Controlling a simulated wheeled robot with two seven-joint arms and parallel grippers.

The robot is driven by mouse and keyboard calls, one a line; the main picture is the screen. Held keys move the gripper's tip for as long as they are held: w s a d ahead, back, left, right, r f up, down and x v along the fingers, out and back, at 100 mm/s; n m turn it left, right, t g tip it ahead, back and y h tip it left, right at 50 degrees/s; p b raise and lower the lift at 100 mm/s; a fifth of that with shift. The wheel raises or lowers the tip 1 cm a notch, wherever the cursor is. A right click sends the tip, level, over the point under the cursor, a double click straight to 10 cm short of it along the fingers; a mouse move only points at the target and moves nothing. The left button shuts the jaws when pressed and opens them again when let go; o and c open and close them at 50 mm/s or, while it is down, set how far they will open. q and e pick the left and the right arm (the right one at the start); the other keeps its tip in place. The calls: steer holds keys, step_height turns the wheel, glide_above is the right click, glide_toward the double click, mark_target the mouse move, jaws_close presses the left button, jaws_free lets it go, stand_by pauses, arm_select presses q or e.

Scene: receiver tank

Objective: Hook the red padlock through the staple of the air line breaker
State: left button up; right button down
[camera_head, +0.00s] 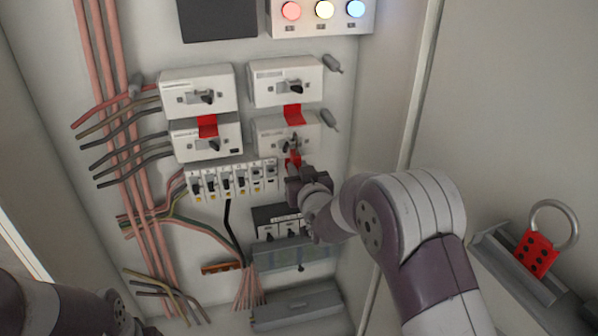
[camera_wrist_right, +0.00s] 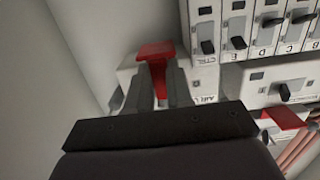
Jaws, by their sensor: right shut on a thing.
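My right gripper (camera_head: 294,174) is shut on the red padlock (camera_head: 293,159) at the lower edge of the lower right breaker (camera_head: 270,130). In the right wrist view the padlock (camera_wrist_right: 155,50) shows red between and beyond the two fingers (camera_wrist_right: 157,88), in front of a white breaker whose label begins "AIR L" (camera_wrist_right: 205,98). The padlock's shackle and the staple are hidden, so I cannot tell whether the shackle passes through it. Part of my left arm shows at the bottom left; its gripper is out of view.
A row of small breakers (camera_head: 232,180) sits left of my gripper. A red hasp (camera_head: 537,254) with a grey loop stands on a grey shelf (camera_head: 505,262) at right.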

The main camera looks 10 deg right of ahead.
steer(key=c, duration=0.9)
jaws_free()
steer(key=shift+c, duration=0.2)
steer(key=s+r+b, duration=0.1)
steer(key=s+b, duration=0.3)
steer(key=s, duration=0.9)
steer(key=s+d+f+g, duration=0.2)
steer(key=s+f+g, duration=1.3)
steer(key=s+f, duration=0.2)
steer(key=shift+s+d+f+h, duration=0.25)
steer(key=shift+s+h, duration=0.05)
steer(key=shift+s, duration=0.75)
